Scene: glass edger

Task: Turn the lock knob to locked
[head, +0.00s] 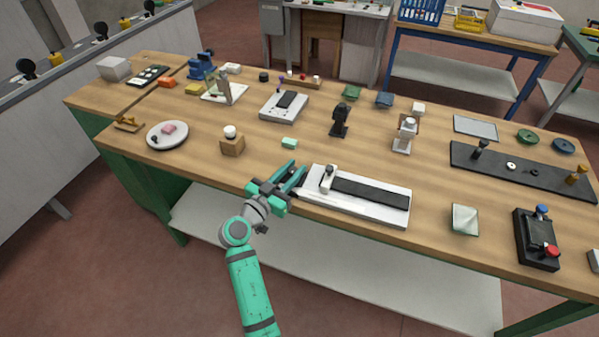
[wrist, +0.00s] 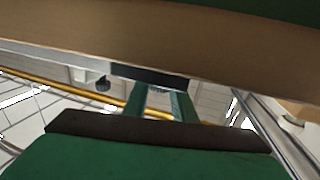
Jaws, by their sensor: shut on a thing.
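A long white edger base (head: 390,214) with a dark strip along its top lies near the table's front edge in the head view. A white upright block (head: 328,179) stands on its left part. My gripper (head: 298,168) is at the left end of this base, its two green fingers closed on a small dark part there, which I take to be the lock knob. The fingers hide most of it, and its turn angle cannot be read. In the wrist view, the fingers (wrist: 158,98) reach up to a dark piece (wrist: 150,75).
A mint block (head: 290,143) and a wooden block with a white knob (head: 231,140) lie behind and left of my gripper. A black box with red and blue buttons (head: 537,240) and a pale glass square (head: 465,220) are to the right. The rest of the wooden table (head: 370,140) has free room between fixtures.

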